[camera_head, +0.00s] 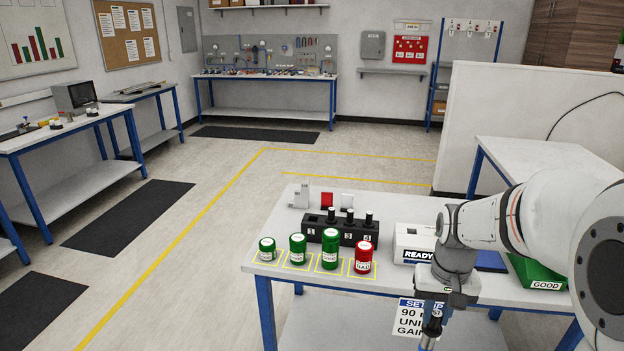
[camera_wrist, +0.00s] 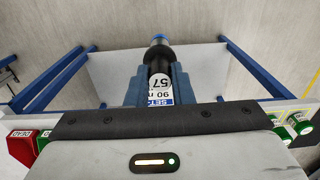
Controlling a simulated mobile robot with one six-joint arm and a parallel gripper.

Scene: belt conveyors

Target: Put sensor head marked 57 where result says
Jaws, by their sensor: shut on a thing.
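My gripper (camera_head: 440,297) is in front of the white table's front edge at the right. In the wrist view my gripper (camera_wrist: 158,92) is shut on the sensor head marked 57 (camera_wrist: 159,80), a dark cylinder with a white label and a blue end. The head also shows below the jaws in the head view (camera_head: 432,326). The white tester (camera_head: 411,243) reads READY; my arm hides its right part. The green GOOD bin (camera_head: 538,274) is at the right. In the wrist view a red bin marked DEAD (camera_wrist: 21,146) is at the left.
A black numbered rack (camera_head: 340,229) holds several dark heads. In front stand green canisters (camera_head: 298,249) and a red one (camera_head: 363,258) on yellow squares. A blue pad (camera_head: 490,262) lies beside the bin.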

